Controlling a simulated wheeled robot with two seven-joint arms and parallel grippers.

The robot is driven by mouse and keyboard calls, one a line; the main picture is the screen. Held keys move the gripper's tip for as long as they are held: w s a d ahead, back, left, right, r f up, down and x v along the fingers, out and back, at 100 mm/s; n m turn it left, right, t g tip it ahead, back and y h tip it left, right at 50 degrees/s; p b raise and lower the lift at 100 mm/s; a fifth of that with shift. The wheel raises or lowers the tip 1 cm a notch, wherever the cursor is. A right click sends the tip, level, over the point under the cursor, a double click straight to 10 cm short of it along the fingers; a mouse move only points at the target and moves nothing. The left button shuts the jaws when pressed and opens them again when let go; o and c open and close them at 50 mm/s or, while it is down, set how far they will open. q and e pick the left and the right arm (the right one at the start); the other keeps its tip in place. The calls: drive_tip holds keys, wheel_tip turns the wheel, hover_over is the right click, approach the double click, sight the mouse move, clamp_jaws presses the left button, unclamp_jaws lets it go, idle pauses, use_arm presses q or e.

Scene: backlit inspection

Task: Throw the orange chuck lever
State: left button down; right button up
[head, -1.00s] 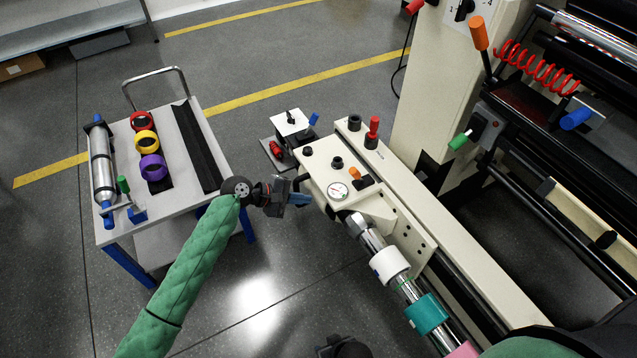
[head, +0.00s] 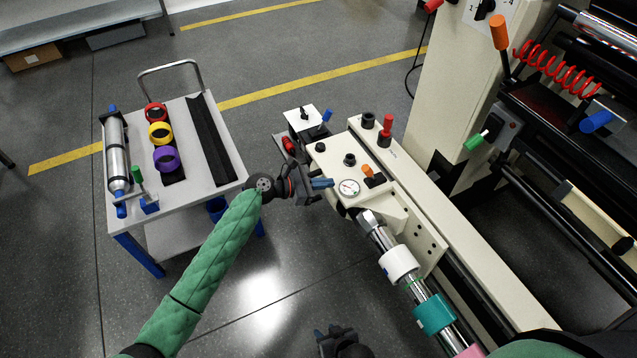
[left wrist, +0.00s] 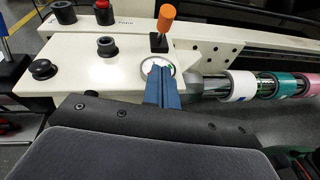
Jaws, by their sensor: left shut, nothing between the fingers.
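The orange chuck lever (head: 369,171) is a short orange knob on a dark stem, on top of the cream housing (head: 330,157) beside a round gauge (head: 348,187). In the left wrist view the lever (left wrist: 166,22) stands upright just behind the gauge (left wrist: 157,66). My left gripper (head: 328,183) has its blue fingers together and empty, at the housing's near left edge, short of the lever. In the left wrist view the fingers (left wrist: 162,88) overlap part of the gauge, apart from the lever. My right gripper (head: 325,337) is at the bottom edge, mostly cut off.
Black knobs (head: 349,160) and a red-topped knob (head: 387,125) stand on the machine near the lever. A chrome shaft with white, teal and pink rings (head: 433,313) runs from the housing. A larger orange handle (head: 499,32) is upper right. A cart (head: 192,176) stands left.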

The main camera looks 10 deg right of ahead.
sight(370, 173)
use_arm(q)
drive_tip(key=x, duration=0.5)
drive_tip(key=d, duration=0.1)
drive_tip(key=d+r, duration=0.1)
drive_tip(key=d, duration=0.1)
drive_tip(key=shift+w+r, duration=0.15)
drive_tip(key=shift+w, duration=0.05)
drive_tip(key=shift+d+r, duration=0.3)
drive_tip(key=shift+d, duration=0.2)
